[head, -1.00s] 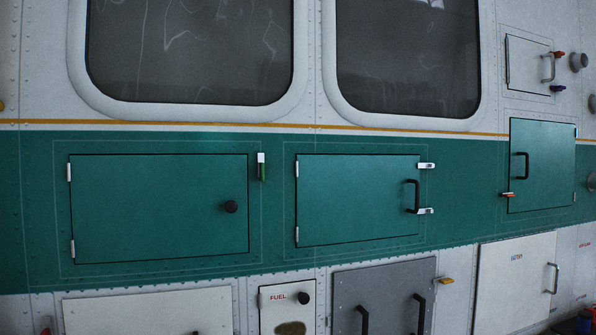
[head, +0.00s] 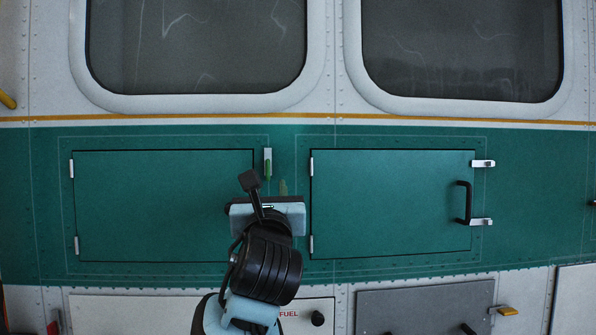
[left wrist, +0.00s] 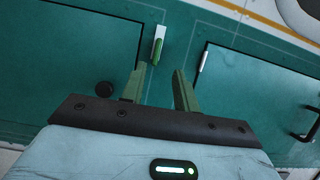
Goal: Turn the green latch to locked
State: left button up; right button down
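The green latch (head: 268,167) is a small green handle on a white plate, on the green wall panel between two hatch doors. The handle hangs down along the plate. It also shows in the left wrist view (left wrist: 156,50), just beyond my fingertips. My left gripper (head: 276,188) is below the latch in the head view. In the left wrist view it (left wrist: 159,73) is open, with a clear gap between its two green fingers and nothing in it. The latch lies apart from the fingers, roughly in line with the gap. My right gripper is not in view.
A closed left hatch door (head: 160,205) with a dark round knob (left wrist: 104,89) and a closed right hatch door (head: 390,205) with a black handle (head: 463,202) flank the latch. Windows are above. A fuel panel and a grey door (head: 420,305) are below.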

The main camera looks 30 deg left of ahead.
aim_at(268, 167)
pick_arm(q)
jog(key=x, duration=0.8)
jog(key=shift+s+a+r, duration=0.1)
jog(key=shift+s+r, duration=0.2)
jog(key=shift+r, duration=0.1)
grip_shut()
